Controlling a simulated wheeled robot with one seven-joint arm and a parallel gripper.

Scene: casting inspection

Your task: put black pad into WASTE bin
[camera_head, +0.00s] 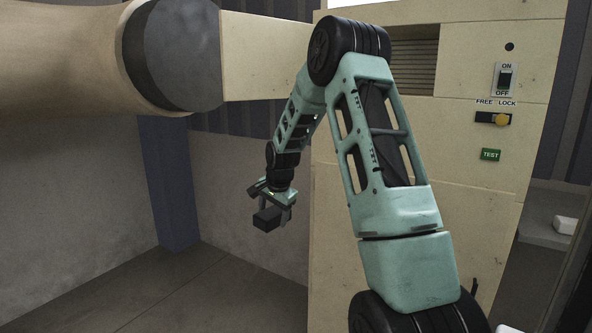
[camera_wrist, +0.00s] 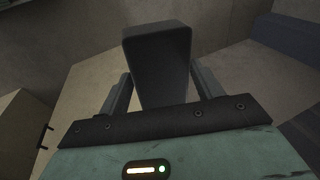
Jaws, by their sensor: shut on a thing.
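The black pad (camera_head: 267,218) is a dark block held at the end of my arm in the head view. My gripper (camera_head: 272,207) is shut on it, with a finger on either side. In the wrist view the pad (camera_wrist: 158,62) stands out between the two fingers of my gripper (camera_wrist: 158,95). The pad is in the air, clear of the floor and walls. No WASTE bin shows in either view.
A cream cabinet (camera_head: 440,150) with an ON/OFF switch (camera_head: 506,79), a FREE/LOCK knob (camera_head: 501,120) and a green TEST button (camera_head: 490,155) stands behind my arm. A large tan cylinder (camera_head: 60,60) with a grey end juts in at upper left. Floor (camera_head: 190,290) is open at lower left.

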